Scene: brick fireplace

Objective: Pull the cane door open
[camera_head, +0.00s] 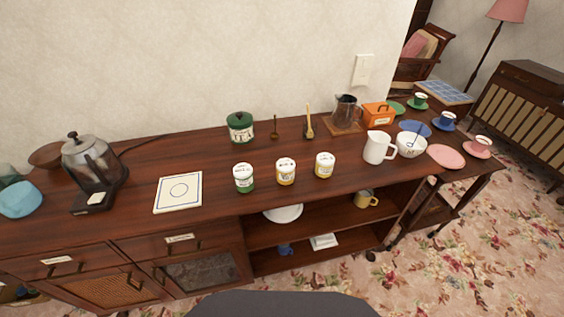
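The cane door (108,291) is at the lower left of the wooden sideboard, below a labelled drawer. Its woven panel is light brown in a dark frame, with a dark handle (134,281) near its upper right. It looks shut; its lower part is cut off by the picture edge. Beside it on the right is a door with a dark glass-like panel (203,272). Neither of my grippers shows in the head view.
The sideboard top (220,158) holds a kettle (88,165), a green tea tin (240,127), several small jars and a white jug (378,147). Open shelves (335,217) lie right of the doors. A side table with cups stands at right. Flowered carpet (460,255) is clear at lower right.

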